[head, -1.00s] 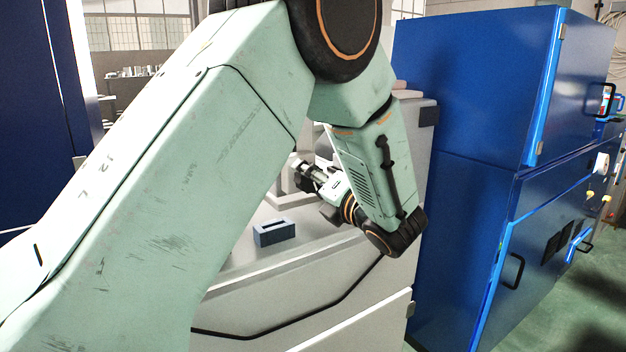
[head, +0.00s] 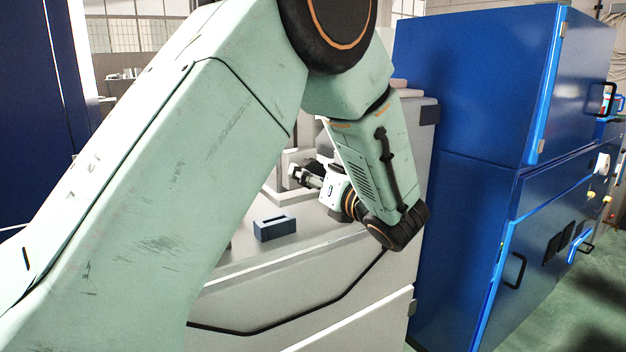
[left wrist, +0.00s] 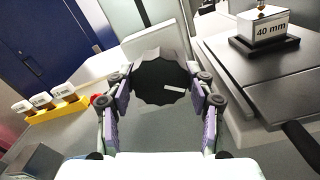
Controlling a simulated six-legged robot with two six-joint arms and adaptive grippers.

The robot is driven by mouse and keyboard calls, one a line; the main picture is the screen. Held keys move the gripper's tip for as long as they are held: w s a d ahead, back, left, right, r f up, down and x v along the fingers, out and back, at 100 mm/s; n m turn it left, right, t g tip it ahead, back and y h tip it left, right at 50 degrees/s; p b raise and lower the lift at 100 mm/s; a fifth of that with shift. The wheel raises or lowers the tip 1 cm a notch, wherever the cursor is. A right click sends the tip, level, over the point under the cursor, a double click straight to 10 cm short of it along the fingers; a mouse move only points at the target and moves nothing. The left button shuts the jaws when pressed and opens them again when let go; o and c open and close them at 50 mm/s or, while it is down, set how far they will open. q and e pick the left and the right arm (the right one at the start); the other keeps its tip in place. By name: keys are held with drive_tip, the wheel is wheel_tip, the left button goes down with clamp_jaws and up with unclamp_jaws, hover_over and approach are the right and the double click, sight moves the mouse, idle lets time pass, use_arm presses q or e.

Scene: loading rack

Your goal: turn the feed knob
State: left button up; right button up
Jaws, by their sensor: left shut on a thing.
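The feed knob (left wrist: 160,80) is a black, scalloped disc with a white mark on its face, in the middle of the left wrist view. The mark lies close to level, at the right of the face. My left gripper (left wrist: 155,97) has its two fingers on either side of the knob and is shut on it. My right gripper is in neither view.
A dark blue-grey slotted block (head: 275,229) lies on the grey cabinet top. A block marked 40 mm (left wrist: 267,30) sits on a dark plate, right. A yellow rack (left wrist: 62,107) holds white-labelled pieces, left. Tall blue cabinets (head: 470,90) stand at the right.

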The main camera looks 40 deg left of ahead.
use_arm(q)
drive_tip(key=n+b, duration=0.2)
drive_tip(key=n, duration=0.1)
drive_tip(key=shift+w+r+n, duration=0.1)
drive_tip(key=shift+n, duration=0.3)
drive_tip(key=n+b, duration=0.2)
drive_tip(key=shift+n, duration=0.4)
drive_tip(key=n+b, duration=1.3)
drive_tip(key=b, duration=0.3)
drive_tip(key=shift+n+b, duration=1.1)
drive_tip(key=shift+b, duration=0.6)
drive_tip(key=shift+r, duration=0.1)
drive_tip(key=o, duration=1.2)
drive_tip(key=shift+c, duration=0.2)
drive_tip(key=shift+f, duration=0.2)
